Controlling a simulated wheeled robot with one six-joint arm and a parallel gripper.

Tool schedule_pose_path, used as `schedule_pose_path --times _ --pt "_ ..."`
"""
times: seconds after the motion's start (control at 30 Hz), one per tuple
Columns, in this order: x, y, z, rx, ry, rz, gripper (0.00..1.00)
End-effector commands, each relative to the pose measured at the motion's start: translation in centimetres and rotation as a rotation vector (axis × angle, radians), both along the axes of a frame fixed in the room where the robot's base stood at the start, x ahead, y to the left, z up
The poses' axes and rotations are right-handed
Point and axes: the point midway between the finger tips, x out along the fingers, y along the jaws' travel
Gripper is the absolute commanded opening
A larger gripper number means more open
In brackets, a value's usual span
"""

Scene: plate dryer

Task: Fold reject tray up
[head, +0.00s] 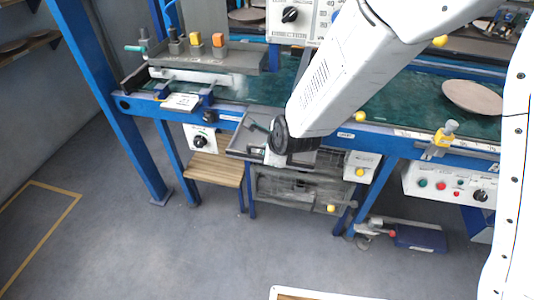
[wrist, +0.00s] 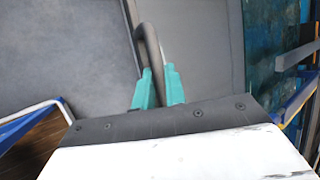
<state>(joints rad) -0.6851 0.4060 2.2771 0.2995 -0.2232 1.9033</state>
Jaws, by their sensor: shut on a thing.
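The reject tray (head: 241,138) is a shallow dark grey tray with a raised rim, at the front of the blue conveyor frame in the head view. My arm hides much of it. In the wrist view a grey panel, apparently the tray (wrist: 215,45), lies beyond my fingers. A dark curved handle (wrist: 149,42) rises along it. My gripper (wrist: 158,88) has teal fingers, closed around the near end of this handle. In the head view my gripper (head: 268,149) is over the tray, and its fingers are mostly hidden.
A wooden step (head: 215,170) and a white knob box (head: 200,138) are left of the tray. A grey metal shelf (head: 295,188) is below it. The green conveyor belt (head: 285,85) runs behind, with a brown plate (head: 472,97) at right. Open floor lies in front.

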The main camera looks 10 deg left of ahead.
Motion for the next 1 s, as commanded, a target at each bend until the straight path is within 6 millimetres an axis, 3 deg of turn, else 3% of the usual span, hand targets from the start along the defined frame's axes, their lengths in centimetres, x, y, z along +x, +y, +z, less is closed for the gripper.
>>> schedule_pose_path --times 0.4,0.43,0.5,1.0 --pt "0.51 0.00 0.38 0.005 -0.009 -0.006 0.00" --pt "0.52 -0.01 0.38 0.005 -0.009 -0.006 0.15" --pt "0.52 0.04 0.39 0.005 -0.009 -0.006 0.34" --pt "0.04 0.15 0.09 0.000 0.000 0.001 0.34"
